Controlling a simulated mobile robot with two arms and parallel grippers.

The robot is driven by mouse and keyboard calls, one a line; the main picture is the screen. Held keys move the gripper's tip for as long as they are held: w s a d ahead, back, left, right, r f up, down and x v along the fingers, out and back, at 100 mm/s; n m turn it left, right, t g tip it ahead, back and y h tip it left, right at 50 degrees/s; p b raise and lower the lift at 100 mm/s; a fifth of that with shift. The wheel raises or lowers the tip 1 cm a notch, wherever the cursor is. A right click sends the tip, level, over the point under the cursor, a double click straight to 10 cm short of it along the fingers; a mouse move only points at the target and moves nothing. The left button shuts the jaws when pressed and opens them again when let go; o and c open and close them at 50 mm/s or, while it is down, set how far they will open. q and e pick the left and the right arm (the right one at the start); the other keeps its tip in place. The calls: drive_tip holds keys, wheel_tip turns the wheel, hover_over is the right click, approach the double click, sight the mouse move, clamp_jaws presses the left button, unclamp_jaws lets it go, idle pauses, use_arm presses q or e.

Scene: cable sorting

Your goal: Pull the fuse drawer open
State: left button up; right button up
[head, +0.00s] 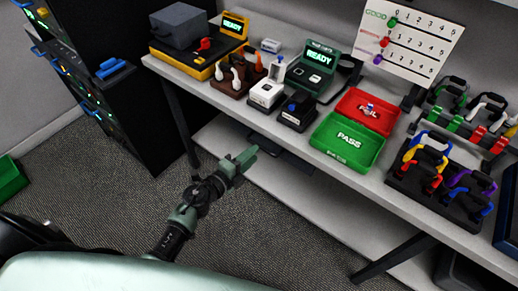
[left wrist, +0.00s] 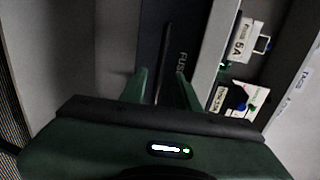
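The fuse drawer (head: 292,162) is a dark unit under the front edge of the workbench in the head view. In the left wrist view its dark front (left wrist: 186,35) carries a partly hidden label that begins "FUS". A thin black handle bar (left wrist: 165,60) runs along that front. My left gripper (head: 250,153) is at the drawer's left end in the head view. In the left wrist view its two green fingers (left wrist: 160,88) stand apart on either side of the bar, with visible gaps. Contact cannot be made out. My right gripper is not in view.
The workbench (head: 215,92) holds a green PASS tray (head: 348,140), a red FAIL tray (head: 367,112), testers and racks of coloured cables. A lower shelf (head: 330,205) runs beneath. A black cabinet (head: 120,110) stands at left. The carpet before the bench is clear.

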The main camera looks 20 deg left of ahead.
use_arm(q)
drive_tip(key=x, duration=0.4)
drive_tip(key=shift+w, duration=0.1)
clamp_jaws()
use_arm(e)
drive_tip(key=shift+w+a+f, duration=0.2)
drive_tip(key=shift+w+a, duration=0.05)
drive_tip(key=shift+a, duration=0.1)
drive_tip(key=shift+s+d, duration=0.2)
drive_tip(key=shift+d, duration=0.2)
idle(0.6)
